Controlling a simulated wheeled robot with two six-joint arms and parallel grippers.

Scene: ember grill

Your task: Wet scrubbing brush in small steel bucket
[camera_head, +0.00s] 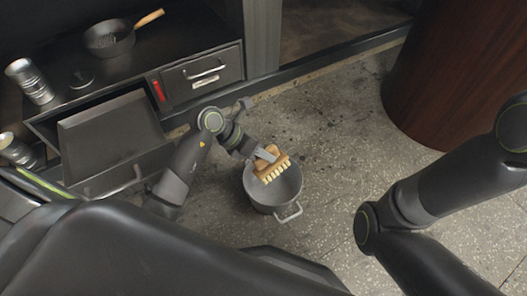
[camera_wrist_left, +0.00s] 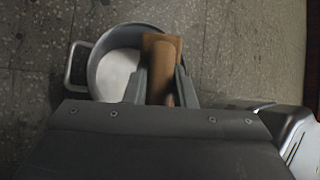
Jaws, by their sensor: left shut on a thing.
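The small steel bucket (camera_head: 266,203) stands on the stone floor in the head view, with a wire handle at its lower right. It also shows in the left wrist view (camera_wrist_left: 112,70). My left gripper (camera_head: 262,155) is shut on the wooden scrubbing brush (camera_head: 271,164), whose pale bristles face the bucket. The brush is over the bucket's mouth; I cannot tell whether its bristles reach below the rim. In the left wrist view the fingers (camera_wrist_left: 160,88) grip the brown brush handle (camera_wrist_left: 161,65). My right arm comes in from the right; its gripper is out of view.
A dark cabinet stands at left with an open drawer (camera_head: 113,135) and a closed drawer (camera_head: 203,75). A pan (camera_head: 110,38) and a metal can (camera_head: 30,80) are on top. A wooden cylinder (camera_head: 450,75) stands at upper right. Floor right of the bucket is clear.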

